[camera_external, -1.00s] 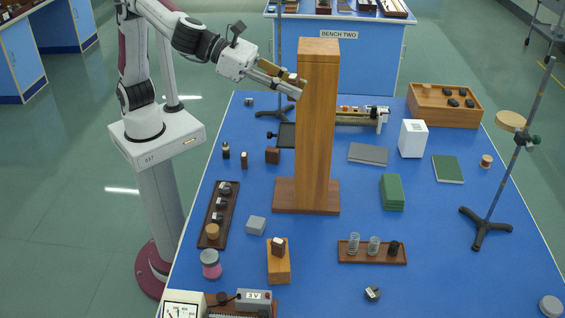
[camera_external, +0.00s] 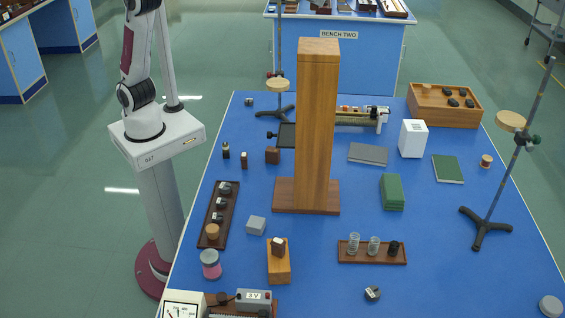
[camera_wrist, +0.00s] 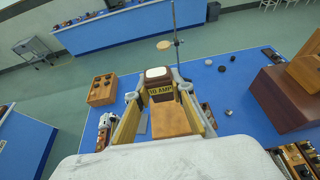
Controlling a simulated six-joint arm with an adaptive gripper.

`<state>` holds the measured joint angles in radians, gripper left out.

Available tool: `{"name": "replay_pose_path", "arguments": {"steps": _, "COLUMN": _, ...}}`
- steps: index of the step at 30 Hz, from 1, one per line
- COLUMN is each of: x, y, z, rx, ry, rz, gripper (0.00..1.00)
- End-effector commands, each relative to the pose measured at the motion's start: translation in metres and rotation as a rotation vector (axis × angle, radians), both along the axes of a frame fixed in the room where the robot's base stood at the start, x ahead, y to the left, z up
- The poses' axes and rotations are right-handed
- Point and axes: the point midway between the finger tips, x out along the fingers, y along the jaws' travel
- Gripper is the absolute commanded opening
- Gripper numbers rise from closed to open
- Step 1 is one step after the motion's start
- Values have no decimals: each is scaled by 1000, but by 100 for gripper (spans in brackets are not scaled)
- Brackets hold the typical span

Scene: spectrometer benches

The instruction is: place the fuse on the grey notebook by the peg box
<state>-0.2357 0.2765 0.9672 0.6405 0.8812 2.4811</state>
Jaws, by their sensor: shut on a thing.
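My gripper (camera_wrist: 160,92) shows only in the wrist view, its yellow-padded fingers shut on the fuse (camera_wrist: 159,83). The fuse is dark brown with a white top and a yellow "10 AMP" label, and is held above floor and bench height. The grey notebook (camera_external: 368,153) lies flat and bare on the blue bench, right of the tall wooden pillar. The peg box (camera_external: 445,105), wooden with dark pegs, stands at the bench's far right corner. It also shows left of my gripper in the wrist view (camera_wrist: 101,90). My gripper is outside the external view.
The tall wooden pillar (camera_external: 319,120) rises mid-bench, left of the notebook. A white box (camera_external: 413,139) stands just right of the notebook, with a green book (camera_external: 447,169) beyond. A brass-coloured instrument (camera_external: 360,116) lies behind it. A clamp stand (camera_external: 490,205) stands at right.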

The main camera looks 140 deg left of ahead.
Motion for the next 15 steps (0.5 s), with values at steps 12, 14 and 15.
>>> {"name": "replay_pose_path", "arguments": {"steps": 12, "x": -27, "y": 94, "z": -24, "rx": -1, "ry": 7, "rz": 167, "gripper": 1}}
{"name": "replay_pose_path", "arguments": {"steps": 14, "x": -28, "y": 108, "z": -36, "rx": 0, "ry": 7, "rz": 193, "gripper": 1}}
{"name": "replay_pose_path", "arguments": {"steps": 15, "x": -28, "y": 118, "z": -45, "rx": 0, "ry": 8, "rz": 210, "gripper": 1}}
